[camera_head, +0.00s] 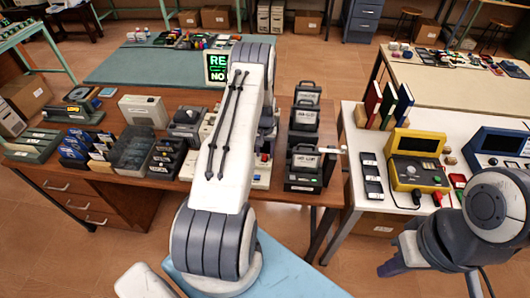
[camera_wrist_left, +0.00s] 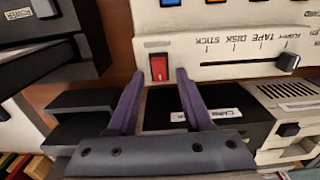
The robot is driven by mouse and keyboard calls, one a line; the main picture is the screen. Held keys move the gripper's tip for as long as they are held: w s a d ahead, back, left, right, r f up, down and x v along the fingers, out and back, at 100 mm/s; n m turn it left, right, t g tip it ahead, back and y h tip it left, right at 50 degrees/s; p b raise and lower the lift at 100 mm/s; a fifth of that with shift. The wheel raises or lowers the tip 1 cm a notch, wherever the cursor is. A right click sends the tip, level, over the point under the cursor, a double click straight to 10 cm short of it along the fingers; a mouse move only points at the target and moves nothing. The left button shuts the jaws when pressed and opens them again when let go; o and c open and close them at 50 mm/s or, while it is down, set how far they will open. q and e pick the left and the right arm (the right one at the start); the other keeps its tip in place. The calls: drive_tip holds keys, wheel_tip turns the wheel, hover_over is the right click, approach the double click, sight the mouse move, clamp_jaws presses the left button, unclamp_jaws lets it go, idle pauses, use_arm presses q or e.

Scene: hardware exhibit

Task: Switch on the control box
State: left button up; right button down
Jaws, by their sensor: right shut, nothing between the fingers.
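The control box (camera_wrist_left: 225,45) is a cream panel in the left wrist view, with a slider (camera_wrist_left: 288,62), upside-down lettering and blue and orange buttons at its top edge. A red rocker switch (camera_wrist_left: 158,68) sits at its left end; I cannot tell which way it is set. My left gripper (camera_wrist_left: 160,74) is open, its purple fingers on either side of the switch; I cannot tell if they touch the panel. In the head view my left arm hides the gripper and much of the box (camera_head: 262,178). My right gripper (camera_head: 391,268) is shut and empty, low at the right.
Black boxed devices (camera_head: 303,170) stand right of the control box. Dark trays (camera_head: 133,150) and a cream box (camera_head: 143,110) stand left on the wooden table. A white table (camera_head: 355,190) at the right holds a yellow instrument (camera_head: 416,160) and upright books.

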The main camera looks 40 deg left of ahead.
sight(265, 156)
use_arm(q)
drive_tip(key=shift+r, duration=0.1)
wheel_tip(265, 156, up, 10)
drive_tip(key=b, duration=0.3)
drive_tip(key=shift+r+b, duration=0.15)
drive_tip(key=shift+b, duration=0.15)
drive_tip(key=shift+d, duration=0.1)
idle(0.4)
